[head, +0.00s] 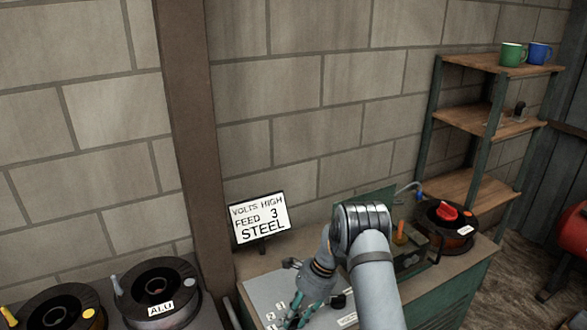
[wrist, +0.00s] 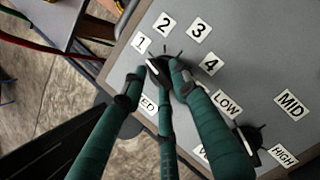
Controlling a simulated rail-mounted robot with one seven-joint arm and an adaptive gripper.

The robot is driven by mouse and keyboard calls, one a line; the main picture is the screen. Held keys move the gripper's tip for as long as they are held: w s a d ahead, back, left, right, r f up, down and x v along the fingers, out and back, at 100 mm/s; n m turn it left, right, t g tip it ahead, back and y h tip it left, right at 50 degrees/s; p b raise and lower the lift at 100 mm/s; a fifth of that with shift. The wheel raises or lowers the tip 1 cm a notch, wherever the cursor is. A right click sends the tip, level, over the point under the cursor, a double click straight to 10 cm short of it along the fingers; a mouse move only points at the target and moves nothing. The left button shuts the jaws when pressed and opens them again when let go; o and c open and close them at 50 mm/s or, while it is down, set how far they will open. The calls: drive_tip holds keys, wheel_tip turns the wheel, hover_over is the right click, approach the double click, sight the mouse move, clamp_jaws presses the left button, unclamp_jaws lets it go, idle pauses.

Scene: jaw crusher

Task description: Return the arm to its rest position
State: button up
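My arm (head: 365,245) reaches down over a grey control panel (head: 265,290) on a green cabinet. My gripper (head: 298,312) is at the bottom of the head view, low over the panel. In the wrist view its green fingers (wrist: 157,80) are spread around a black feed knob (wrist: 163,70) ringed by labels 1 to 4. The left fingertip looks apart from the knob; whether the right one touches it is unclear. The fingers hide part of the knob and the feed label. A second black knob (wrist: 250,138) sits among LOW, MID and HIGH labels.
A sign (head: 260,217) reading VOLTS HIGH, FEED 3, STEEL stands behind the panel. Wire spools (head: 158,290) are at left; a red-topped spool (head: 446,222) is at right. A shelf (head: 480,125) holds mugs.

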drive_tip(key=shift+s+r+m+t, duration=0.15)
drive_tip(key=shift+m+t, duration=0.35)
drive_tip(key=shift+m, duration=0.7)
